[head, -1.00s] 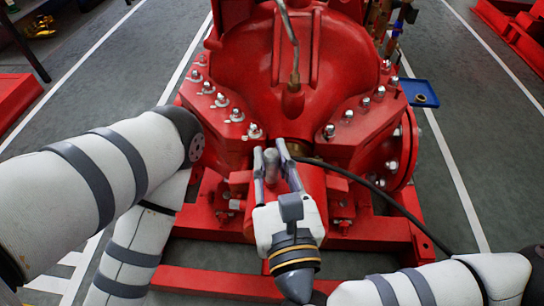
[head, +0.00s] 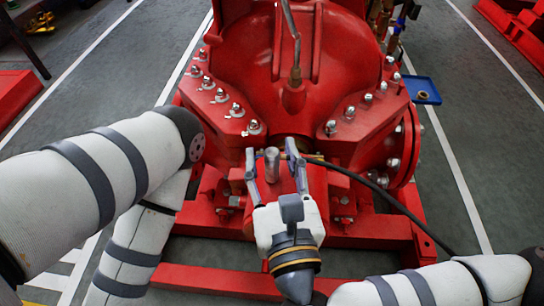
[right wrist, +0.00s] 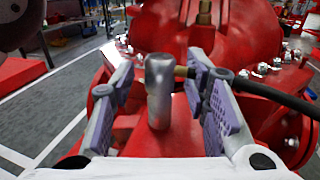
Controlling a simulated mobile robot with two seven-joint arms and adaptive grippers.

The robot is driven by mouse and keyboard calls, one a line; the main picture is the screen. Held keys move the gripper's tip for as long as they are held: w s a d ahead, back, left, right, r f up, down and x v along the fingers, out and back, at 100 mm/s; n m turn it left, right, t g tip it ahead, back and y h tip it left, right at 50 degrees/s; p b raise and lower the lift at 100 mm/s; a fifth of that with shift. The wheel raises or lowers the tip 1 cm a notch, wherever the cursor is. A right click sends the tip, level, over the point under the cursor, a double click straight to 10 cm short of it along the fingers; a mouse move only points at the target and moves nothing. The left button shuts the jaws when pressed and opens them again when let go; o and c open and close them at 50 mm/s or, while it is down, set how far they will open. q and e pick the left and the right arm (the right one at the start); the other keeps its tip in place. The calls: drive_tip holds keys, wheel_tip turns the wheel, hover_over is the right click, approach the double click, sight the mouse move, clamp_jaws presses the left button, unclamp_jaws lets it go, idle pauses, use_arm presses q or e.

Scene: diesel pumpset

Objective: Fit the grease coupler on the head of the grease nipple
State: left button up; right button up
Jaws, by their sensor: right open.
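The grease coupler (right wrist: 160,92) is a grey metal cylinder, standing upright over the red housing at the pump's front. It also shows in the head view (head: 271,165). A brass fitting (right wrist: 183,72) on its side leads to a black hose (right wrist: 275,97). My right gripper (head: 271,150) is open, its fingers on either side of the coupler with gaps showing in the right wrist view (right wrist: 160,85). I cannot make out the grease nipple; whether the coupler's lower end is seated on it cannot be told. My left gripper is out of view.
The red pump casing (head: 330,75) with rows of studs and nuts rises just beyond the gripper. The black hose curves away to the right, over the red base frame (head: 215,282). A blue tray (head: 422,90) lies on the floor at right.

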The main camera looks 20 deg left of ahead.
drive_tip(key=v, duration=1.2)
drive_tip(key=shift+a, duration=0.1)
